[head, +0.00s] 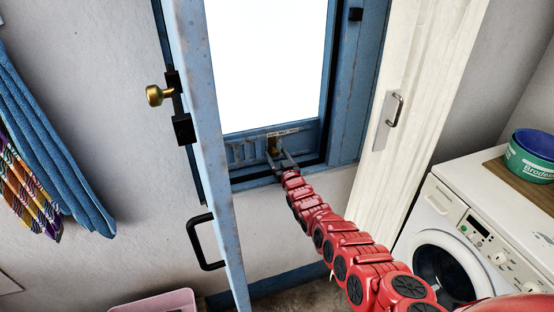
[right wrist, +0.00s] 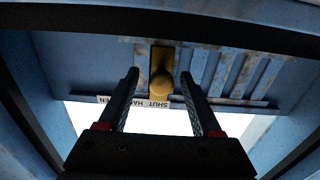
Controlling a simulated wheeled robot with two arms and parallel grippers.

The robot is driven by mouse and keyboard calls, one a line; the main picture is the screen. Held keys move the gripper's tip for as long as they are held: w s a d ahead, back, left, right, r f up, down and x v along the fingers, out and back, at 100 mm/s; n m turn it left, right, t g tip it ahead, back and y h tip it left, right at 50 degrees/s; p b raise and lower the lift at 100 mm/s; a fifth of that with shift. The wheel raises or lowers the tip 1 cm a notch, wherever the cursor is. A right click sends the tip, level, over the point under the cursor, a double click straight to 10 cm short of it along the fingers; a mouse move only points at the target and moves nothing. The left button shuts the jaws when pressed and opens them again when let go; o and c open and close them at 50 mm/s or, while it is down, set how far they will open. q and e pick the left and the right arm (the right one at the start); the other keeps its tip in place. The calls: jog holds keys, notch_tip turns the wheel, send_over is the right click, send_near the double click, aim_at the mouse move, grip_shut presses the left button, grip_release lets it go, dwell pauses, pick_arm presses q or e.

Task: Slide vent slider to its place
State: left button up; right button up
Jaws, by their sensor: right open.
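The vent slider is a brass plate with a round knob (right wrist: 161,84) on the blue vent panel under the window. In the head view the slider (head: 273,146) is small and partly hidden by my gripper. A pale label strip (head: 283,133) with lettering runs along the panel. My right gripper (right wrist: 160,75) is open, with one finger on each side of the knob in the right wrist view and a gap on both sides. In the head view my right gripper (head: 281,160) reaches the panel from below. My left gripper is not in view.
Slatted vent openings (right wrist: 222,73) lie beside the slider. A blue casement door (head: 208,120) with a brass knob and black handle stands open on the left. A white door (head: 410,100), a washing machine (head: 470,240) and a pink tub (head: 155,302) are around. Towels hang far left.

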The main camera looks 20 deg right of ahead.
jog(key=shift+w+r, duration=0.2)
jog(key=shift+w, duration=0.25)
jog(key=shift+c, duration=0.2)
grip_shut()
jog(key=shift+f, duration=0.1)
dwell(1.0)
